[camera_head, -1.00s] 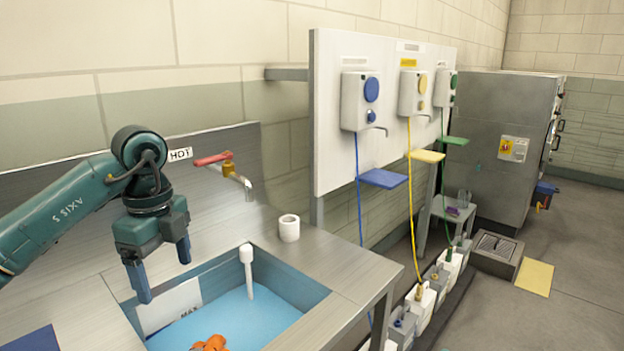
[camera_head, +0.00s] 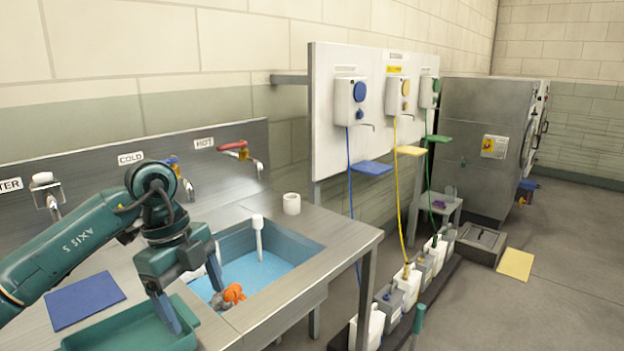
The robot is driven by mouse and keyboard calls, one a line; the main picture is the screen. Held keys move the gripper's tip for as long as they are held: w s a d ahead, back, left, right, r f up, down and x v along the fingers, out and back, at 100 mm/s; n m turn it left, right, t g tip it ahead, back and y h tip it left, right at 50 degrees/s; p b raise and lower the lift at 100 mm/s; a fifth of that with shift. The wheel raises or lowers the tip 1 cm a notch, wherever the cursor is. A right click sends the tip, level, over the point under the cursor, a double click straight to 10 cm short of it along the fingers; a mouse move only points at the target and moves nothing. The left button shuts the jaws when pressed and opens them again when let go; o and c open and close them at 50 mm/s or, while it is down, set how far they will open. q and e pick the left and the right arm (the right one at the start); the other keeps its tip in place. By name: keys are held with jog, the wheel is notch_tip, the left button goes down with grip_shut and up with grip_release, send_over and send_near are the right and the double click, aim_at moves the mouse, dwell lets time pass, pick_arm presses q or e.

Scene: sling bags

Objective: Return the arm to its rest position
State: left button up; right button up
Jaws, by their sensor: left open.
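My left arm comes in from the left, and its gripper (camera_head: 190,305) is open with its blue fingers pointing down. Nothing shows between the fingers. The gripper is over the right part of a green tray (camera_head: 120,332) on the steel counter, left of the sink; I cannot tell whether a fingertip touches the tray. The sink (camera_head: 290,262) holds blue water, an orange thing (camera_head: 234,293) and a white upright pipe (camera_head: 258,236). The gripper hides part of the sink's left side. My right gripper is not in view.
A blue mat (camera_head: 85,300) lies on the counter (camera_head: 345,233). A white cup (camera_head: 291,204) stands behind the sink. Taps line the back wall. Dispensers hang on a white board (camera_head: 323,120), with several containers (camera_head: 405,285) on the floor below. Open floor lies to the right.

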pick_arm(q)
jog(key=s+d+f+m+g+h, duration=0.2)
jog(key=d+f+m+h, duration=0.15)
jog(key=d, duration=0.45)
jog(key=s+d+r+n+t+h+p, duration=0.1)
jog(key=s+d+r+t+h, duration=0.15)
jog(key=d+h, duration=0.4)
jog(key=s+d+r+n+t+h+p, duration=0.1)
jog(key=s+d+r+h+p, duration=0.1)
jog(key=s+d+h, duration=0.35)
jog(key=w+a+f+n+t+y+p, duration=0.1)
jog(key=w+a+f+n+t+y, duration=0.2)
jog(key=n+t, duration=0.55)
jog(key=w+a+f+n+t+y+p, duration=0.1)
jog(key=w+a+f+n+t+y, duration=0.1)
jog(key=a+f+n+t+y, duration=0.5)
jog(key=s+a+f+n+g+y, duration=0.2)
jog(key=s+a+f+n+g, duration=0.1)
jog(key=s+f, duration=0.3)
jog(key=s+a+f+n+g+y, duration=0.2)
jog(key=s+f+n, duration=0.1)
jog(key=s+f, duration=0.4)
notch_tip(320, 180, down, 2)
jog(key=shift+s+a+f+g+p, duration=0.2)
jog(key=shift+s+a+g+p, duration=0.05)
jog(key=shift+a+g+p, duration=0.15)
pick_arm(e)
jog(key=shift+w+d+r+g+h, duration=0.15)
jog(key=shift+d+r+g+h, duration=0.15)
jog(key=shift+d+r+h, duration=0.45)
